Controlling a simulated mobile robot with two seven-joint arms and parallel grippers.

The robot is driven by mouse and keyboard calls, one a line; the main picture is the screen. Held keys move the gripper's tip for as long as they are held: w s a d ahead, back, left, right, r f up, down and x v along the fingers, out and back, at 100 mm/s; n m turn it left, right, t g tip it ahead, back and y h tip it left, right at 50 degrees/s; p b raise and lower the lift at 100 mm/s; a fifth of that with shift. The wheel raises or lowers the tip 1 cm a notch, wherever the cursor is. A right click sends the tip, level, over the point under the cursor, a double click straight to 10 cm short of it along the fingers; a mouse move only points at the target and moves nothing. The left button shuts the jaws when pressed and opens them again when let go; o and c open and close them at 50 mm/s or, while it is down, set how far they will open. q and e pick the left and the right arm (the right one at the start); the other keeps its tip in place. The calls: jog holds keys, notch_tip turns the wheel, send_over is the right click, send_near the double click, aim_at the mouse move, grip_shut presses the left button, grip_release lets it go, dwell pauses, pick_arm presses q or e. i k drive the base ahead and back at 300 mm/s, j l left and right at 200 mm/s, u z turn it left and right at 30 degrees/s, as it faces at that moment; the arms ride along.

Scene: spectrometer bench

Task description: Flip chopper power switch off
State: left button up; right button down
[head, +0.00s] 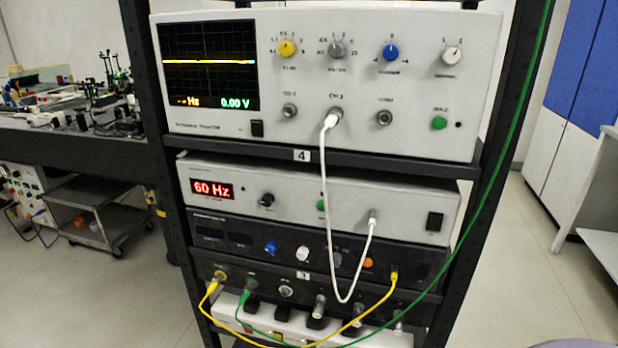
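The white unit with a red "60 Hz" display (213,190) appears to be the chopper controller; its label is too small to read. It sits on the rack's middle shelf, below the oscilloscope. Its display is lit. A black rocker power switch (434,221) is at the right end of its front panel, unobstructed. Which side of the rocker is pressed is too small to tell. The panel also has a black knob (267,200) and a green button (321,205). Neither of my grippers is in view.
A white cable (326,200) loops from the oscilloscope (400,120) to the chopper unit, left of the switch. A green cable (502,150) runs down the rack's right side. Open floor (530,270) lies right of the rack.

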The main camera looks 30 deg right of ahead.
aim_at(435, 220)
jog(key=k+l+z, duration=0.1)
jog(key=z, duration=1.55)
